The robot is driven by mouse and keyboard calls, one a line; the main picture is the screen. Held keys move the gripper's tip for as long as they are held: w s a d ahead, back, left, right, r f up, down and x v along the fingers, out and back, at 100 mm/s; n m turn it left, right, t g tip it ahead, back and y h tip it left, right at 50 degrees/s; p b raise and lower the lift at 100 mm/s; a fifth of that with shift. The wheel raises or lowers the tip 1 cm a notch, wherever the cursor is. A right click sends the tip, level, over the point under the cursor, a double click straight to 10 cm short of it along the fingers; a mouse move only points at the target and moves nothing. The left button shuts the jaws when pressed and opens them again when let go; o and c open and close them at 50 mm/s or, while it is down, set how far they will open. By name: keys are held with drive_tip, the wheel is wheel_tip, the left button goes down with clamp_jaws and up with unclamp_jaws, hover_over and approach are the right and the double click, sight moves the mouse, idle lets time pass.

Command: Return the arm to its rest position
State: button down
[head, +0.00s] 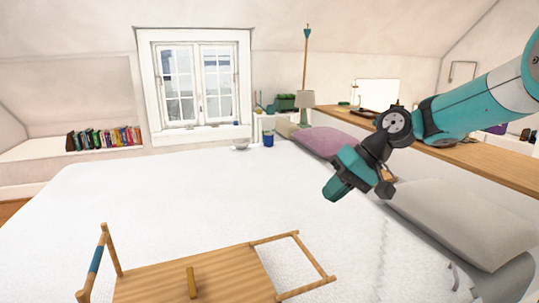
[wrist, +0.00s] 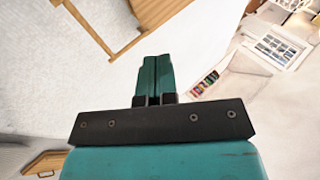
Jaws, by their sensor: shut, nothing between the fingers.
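My arm reaches in from the right edge of the head view. My gripper (head: 336,191) hangs over the white bed, angled down and to the left, with nothing held. In the wrist view my gripper (wrist: 154,60) has its two teal fingers pressed together and empty. A wooden tray with raised side frames (head: 225,268) is on the bed at the front, apart from the gripper. Part of its frame also shows at the top of the wrist view (wrist: 88,27).
The white bed (head: 150,200) is mostly clear. A grey pillow (head: 460,220) and a purple pillow (head: 325,142) lie along its right side, below a long wooden shelf (head: 475,156). A lamp (head: 305,100), a blue cup (head: 268,139) and a bowl (head: 241,145) are at the back.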

drive_tip(key=s+a+r+n+h+p, duration=0.1)
drive_tip(key=s+r, duration=0.2)
drive_tip(key=s, duration=0.5)
drive_tip(key=s+a+r+n+h+p, duration=0.1)
drive_tip(key=s+r, duration=0.2)
drive_tip(key=s, duration=0.5)
drive_tip(key=s+d+f+n+h+p, duration=0.1)
drive_tip(key=s+d, duration=0.2)
drive_tip(key=s, duration=1.1)
drive_tip(key=shift+n+h, duration=0.3)
drive_tip(key=shift+n, duration=0.1)
drive_tip(key=shift+s+f, duration=0.1)
drive_tip(key=shift+s, duration=0.05)
